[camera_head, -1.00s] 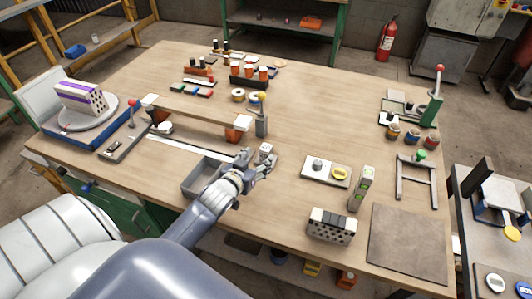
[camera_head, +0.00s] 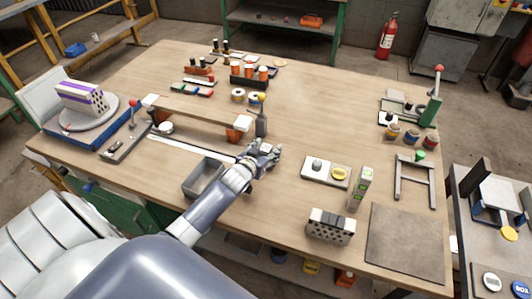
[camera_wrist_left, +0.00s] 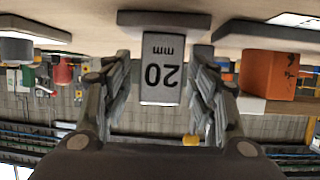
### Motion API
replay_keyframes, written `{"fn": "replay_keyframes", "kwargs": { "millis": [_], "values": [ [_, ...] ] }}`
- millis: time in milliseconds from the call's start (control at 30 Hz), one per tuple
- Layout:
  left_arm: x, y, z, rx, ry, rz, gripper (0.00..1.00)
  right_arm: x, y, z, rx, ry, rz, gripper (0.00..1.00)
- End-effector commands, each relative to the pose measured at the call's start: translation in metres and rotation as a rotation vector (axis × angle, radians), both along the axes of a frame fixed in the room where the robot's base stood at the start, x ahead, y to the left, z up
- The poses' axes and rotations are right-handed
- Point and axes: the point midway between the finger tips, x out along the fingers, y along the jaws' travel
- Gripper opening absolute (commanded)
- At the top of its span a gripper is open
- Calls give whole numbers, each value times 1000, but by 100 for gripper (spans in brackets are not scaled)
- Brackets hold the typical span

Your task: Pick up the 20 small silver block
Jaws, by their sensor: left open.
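The silver block (camera_wrist_left: 162,70) marked "20 mm" shows upside down in the wrist view, which is itself inverted. It stands on or against a grey slab (camera_wrist_left: 165,22). My left gripper (camera_head: 268,152) is open in the middle of the table, and its fingers lie on both sides of the block, with a narrow gap seeming to remain on each side. My right gripper is not in view.
A grey open bin (camera_head: 203,190) lies under my left forearm. A yellow-topped post (camera_head: 262,120) and an orange block (camera_wrist_left: 268,75) stand close by. A white tray (camera_head: 314,171) lies to the right, with a perforated brick (camera_head: 330,228) in front. The table's middle back is clear.

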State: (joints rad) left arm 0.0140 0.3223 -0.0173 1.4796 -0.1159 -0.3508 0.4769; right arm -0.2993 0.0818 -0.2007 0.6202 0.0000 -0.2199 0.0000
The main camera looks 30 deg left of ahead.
Motion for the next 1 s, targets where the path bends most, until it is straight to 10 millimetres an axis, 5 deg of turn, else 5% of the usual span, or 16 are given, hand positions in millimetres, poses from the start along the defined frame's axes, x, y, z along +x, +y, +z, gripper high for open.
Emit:
{"fn": "replay_keyframes", "kwargs": {
  "millis": [133,400,767,1000],
  "values": [
    [0,0,0,0,0,0,53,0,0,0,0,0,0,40],
    [0,0,0,0,0,0,0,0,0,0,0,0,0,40],
    [0,0,4,0,-4,-1,0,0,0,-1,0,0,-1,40],
    [1,0,25,2,-8,-1,0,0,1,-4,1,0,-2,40]
  ]
}}
